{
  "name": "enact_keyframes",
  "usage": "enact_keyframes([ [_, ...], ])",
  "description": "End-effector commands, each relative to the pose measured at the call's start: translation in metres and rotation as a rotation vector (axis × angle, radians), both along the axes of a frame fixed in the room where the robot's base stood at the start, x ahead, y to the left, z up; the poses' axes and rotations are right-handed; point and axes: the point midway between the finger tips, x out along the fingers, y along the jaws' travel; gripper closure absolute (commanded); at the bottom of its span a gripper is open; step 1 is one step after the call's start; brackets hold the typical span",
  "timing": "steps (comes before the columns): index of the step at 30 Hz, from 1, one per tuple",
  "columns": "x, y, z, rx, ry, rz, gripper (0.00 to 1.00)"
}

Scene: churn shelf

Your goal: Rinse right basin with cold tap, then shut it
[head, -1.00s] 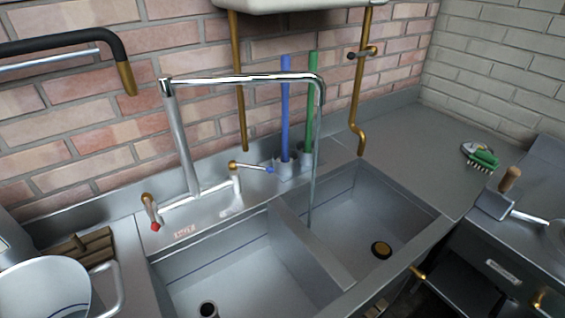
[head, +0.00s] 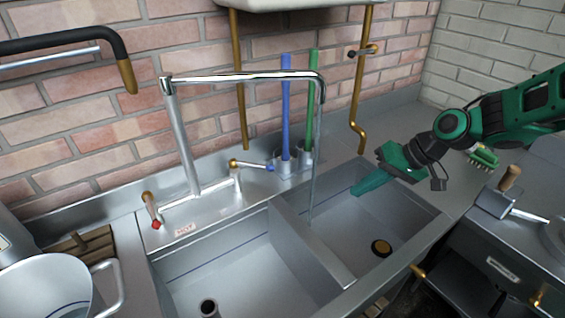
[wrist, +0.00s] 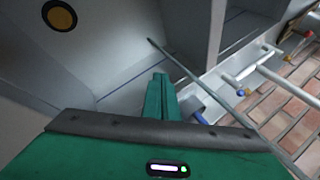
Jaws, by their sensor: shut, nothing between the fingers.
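A steel swivel spout (head: 245,76) arches over the basins. A thin stream (head: 313,160) falls from its end into the right basin, close beside the divider; it also crosses the wrist view (wrist: 200,87). The cold tap, a lever with a blue end (head: 270,169), points right; the red-ended hot tap (head: 155,224) points forward. My green gripper (head: 358,188) is shut and empty, over the back of the right basin, right of the stream and cold tap.
A blue handle (head: 286,105) and a green handle (head: 314,90) stand in holders behind the basins. The divider (head: 315,250) separates the left basin (head: 225,270). A brass pipe (head: 357,100) hangs behind. A green brush (head: 484,158) lies right; a pot (head: 45,290) stands left.

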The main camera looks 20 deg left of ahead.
Motion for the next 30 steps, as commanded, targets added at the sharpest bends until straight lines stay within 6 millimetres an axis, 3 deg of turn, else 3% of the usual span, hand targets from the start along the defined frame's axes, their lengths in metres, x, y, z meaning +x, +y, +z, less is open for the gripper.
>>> enact_keyframes([
  [6, 0.011, 0.067, -0.009, 0.260, 0.111, 0.074, 1.00],
  [13, 0.024, 0.118, 0.006, 0.566, 0.220, 0.115, 1.00],
  [21, 0.042, 0.138, 0.032, 0.857, 0.306, 0.120, 1.00],
  [30, 0.047, 0.146, 0.042, 0.945, 0.329, 0.119, 1.00],
])
